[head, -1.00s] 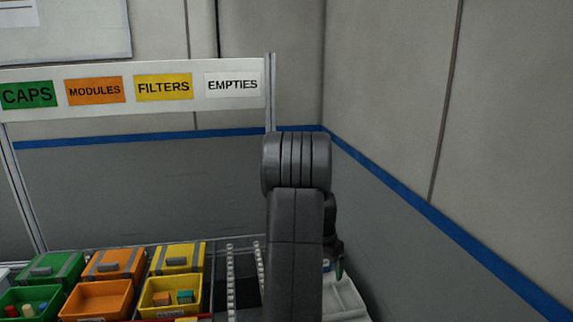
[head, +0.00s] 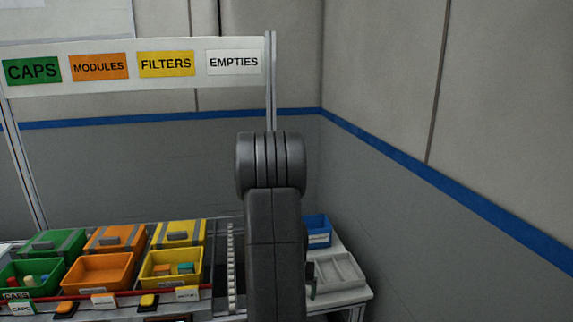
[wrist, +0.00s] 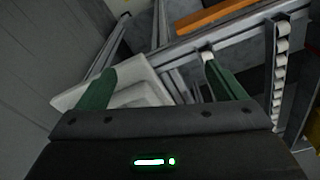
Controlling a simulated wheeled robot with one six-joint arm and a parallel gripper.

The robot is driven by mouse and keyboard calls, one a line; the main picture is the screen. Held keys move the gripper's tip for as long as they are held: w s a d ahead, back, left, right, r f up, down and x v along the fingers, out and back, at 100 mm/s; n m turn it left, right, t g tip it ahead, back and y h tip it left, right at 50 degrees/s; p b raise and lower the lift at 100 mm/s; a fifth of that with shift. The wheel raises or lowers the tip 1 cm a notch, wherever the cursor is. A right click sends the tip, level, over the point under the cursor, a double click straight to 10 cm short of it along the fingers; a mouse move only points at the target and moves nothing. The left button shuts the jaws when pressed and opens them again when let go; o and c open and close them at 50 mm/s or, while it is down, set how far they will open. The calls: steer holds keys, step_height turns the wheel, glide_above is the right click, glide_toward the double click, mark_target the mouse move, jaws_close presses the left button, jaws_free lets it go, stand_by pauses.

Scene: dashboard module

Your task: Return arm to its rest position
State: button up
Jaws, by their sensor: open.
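My arm stands upright in the middle of the head view, in front of the workbench, and hides part of it. In the wrist view my gripper (wrist: 155,85) has its two green fingers spread apart with nothing between them. Beyond the fingers lie a white tray (wrist: 142,88) and the bench's metal frame. In the head view the gripper's fingers are mostly hidden behind my arm.
Green (head: 30,284), orange (head: 98,276) and yellow (head: 172,272) bins stand on the rack at left. A roller strip (head: 231,270) runs beside my arm. A blue bin (head: 317,231) and a white tray (head: 337,272) are at right, near the grey wall (head: 450,240).

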steer(key=f, duration=0.1)
steer(key=s+a+f+n+b, duration=0.1)
steer(key=f, duration=0.1)
steer(key=shift+s+a+n, duration=0.25)
steer(key=shift+a+n, duration=0.15)
steer(key=shift+s, duration=0.1)
